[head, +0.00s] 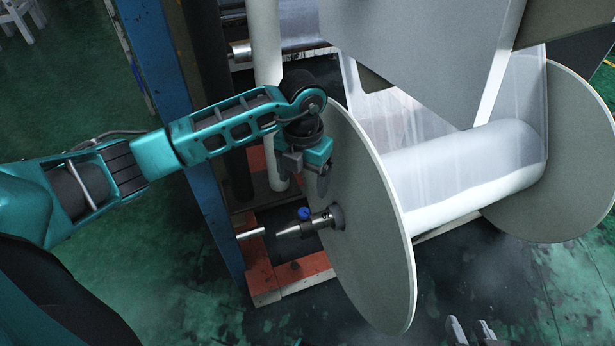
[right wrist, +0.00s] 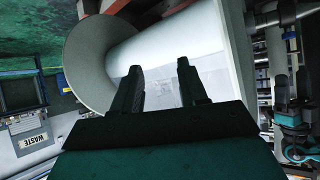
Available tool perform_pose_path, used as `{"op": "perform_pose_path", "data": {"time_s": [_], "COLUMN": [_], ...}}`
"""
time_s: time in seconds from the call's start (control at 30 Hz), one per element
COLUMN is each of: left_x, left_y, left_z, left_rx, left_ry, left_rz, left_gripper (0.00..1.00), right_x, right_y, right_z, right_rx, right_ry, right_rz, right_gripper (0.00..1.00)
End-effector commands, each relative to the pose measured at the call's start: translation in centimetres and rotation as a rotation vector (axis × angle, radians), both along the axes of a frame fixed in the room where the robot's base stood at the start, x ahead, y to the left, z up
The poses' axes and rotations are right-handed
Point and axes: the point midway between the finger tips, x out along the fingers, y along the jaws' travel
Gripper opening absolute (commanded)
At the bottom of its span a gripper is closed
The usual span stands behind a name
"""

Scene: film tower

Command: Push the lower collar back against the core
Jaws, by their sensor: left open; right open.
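The lower collar (head: 319,221), a grey metal sleeve with a blue knob (head: 304,213), sits on the shaft close to the near grey disc (head: 365,215). A dark hub lies between it and the disc. The shaft's bare tip (head: 250,234) points left. The film roll (head: 455,175) lies between two discs and also shows in the right wrist view (right wrist: 165,50); its core is hidden. My left gripper (head: 306,175) is open, pointing down, above the collar and left of the disc, apart from the collar. My right gripper (head: 470,332) is open and empty, its fingers toward the roll (right wrist: 160,70).
A blue machine post (head: 175,110) stands left of the shaft, behind my left arm. A white vertical roller (head: 268,90) rises behind my left gripper. Film runs up from the roll. An orange-and-white base frame (head: 290,275) lies below.

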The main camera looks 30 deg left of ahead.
Motion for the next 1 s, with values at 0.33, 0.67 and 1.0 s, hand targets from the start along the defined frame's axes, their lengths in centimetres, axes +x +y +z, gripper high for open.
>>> {"op": "perform_pose_path", "data": {"time_s": [0.33, 0.67, 1.0], "left_x": [-0.1, -0.1, 0.0], "left_y": [-0.1, -0.1, -0.1], "left_z": [-6.0, -11.3, -12.6], "left_rx": [-0.001, -0.003, -0.002], "left_ry": [0.005, 0.001, 0.0], "left_rz": [-0.001, -0.001, -0.003], "left_gripper": [0.8, 0.8, 0.8], "right_x": [-0.2, 0.1, 0.2], "right_y": [0.4, 1.2, 1.4], "right_z": [-1.3, -2.0, -1.9], "right_rx": [0.009, 0.029, 0.03], "right_ry": [0.01, 0.012, 0.013], "right_rz": [0.006, 0.008, 0.015], "right_gripper": [0.43, 0.43, 0.43]}}
